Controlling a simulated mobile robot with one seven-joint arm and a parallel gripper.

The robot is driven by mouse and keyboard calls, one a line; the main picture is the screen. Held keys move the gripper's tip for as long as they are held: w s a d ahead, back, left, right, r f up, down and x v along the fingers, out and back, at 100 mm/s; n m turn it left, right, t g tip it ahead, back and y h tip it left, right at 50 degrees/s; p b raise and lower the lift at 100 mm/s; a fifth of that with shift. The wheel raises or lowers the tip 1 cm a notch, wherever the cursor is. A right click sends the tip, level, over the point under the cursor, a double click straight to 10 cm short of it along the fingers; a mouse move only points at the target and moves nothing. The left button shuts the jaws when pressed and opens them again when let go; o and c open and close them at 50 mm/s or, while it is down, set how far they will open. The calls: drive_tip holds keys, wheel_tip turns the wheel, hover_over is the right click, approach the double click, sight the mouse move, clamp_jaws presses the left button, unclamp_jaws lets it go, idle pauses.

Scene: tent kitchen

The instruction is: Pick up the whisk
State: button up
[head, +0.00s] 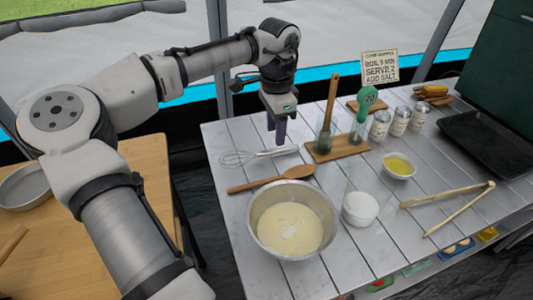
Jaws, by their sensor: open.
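The whisk (240,158) lies on the white slatted table (220,208) near its left end. Its wire loops point left and its handle points right. My gripper (278,138) is open and points down, above or just behind the whisk's handle. I cannot tell the exact height between them. The gripper appears empty, and the whisk looks apart from it.
A wooden spoon (262,182) lies just in front of the whisk. A metal bowl of batter (257,236) stands nearer. A wooden board (340,149) with upright utensils is to the right. Wooden tongs (458,211) lie farther right.

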sight(279, 148)
drive_tip(key=shift+d+f, duration=0.25)
drive_tip(key=shift+f, duration=1.15)
drive_tip(key=shift+d+f, duration=0.2)
drive_tip(key=shift+f, duration=1.2)
clamp_jaws()
